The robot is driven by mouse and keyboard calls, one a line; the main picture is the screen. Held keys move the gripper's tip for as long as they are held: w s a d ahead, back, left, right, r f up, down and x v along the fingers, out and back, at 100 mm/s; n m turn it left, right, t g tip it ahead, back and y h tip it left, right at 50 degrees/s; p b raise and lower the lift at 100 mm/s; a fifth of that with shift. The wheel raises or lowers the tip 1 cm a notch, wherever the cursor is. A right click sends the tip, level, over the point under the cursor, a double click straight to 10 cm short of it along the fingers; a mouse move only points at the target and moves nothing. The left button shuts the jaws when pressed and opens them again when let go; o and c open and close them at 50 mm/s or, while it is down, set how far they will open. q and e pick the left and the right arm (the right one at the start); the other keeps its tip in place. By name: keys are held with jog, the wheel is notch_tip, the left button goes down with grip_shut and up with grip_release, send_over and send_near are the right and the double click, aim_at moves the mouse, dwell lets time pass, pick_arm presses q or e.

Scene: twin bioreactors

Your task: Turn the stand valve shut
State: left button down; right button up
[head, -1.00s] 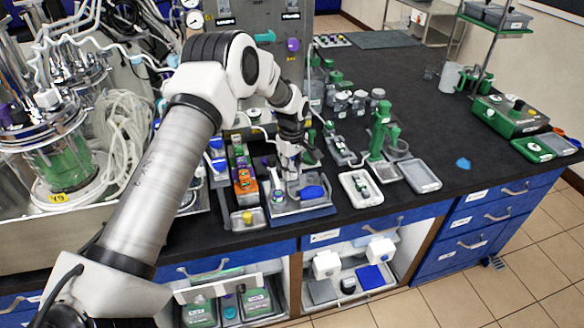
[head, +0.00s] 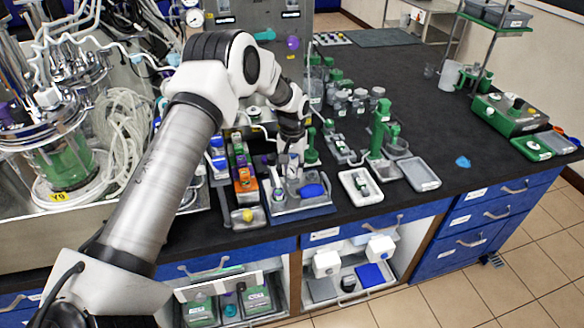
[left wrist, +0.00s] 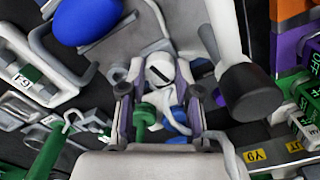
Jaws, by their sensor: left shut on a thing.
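In the head view the valve is mostly hidden by the gripper. My right gripper is in neither view.
A blue oval object (head: 312,190) lies on the stand close to the gripper; it also shows in the left wrist view (left wrist: 85,18). An orange box (head: 245,187) stands left, a white tray (head: 349,190) right.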

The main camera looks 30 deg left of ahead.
aim_at(293, 170)
pick_arm(q)
jog(key=shift+s+f+m, duration=0.1)
jog(key=shift+f+m, duration=0.05)
jog(key=shift+m, duration=0.55)
jog(key=shift+s+f+m, duration=0.1)
jog(key=shift+m, duration=0.6)
jog(key=c, duration=0.8)
grip_release()
jog(key=shift+w, duration=0.25)
jog(key=shift+r, duration=0.1)
notch_tip(293, 170, up, 12)
jog(key=shift+f, duration=0.1)
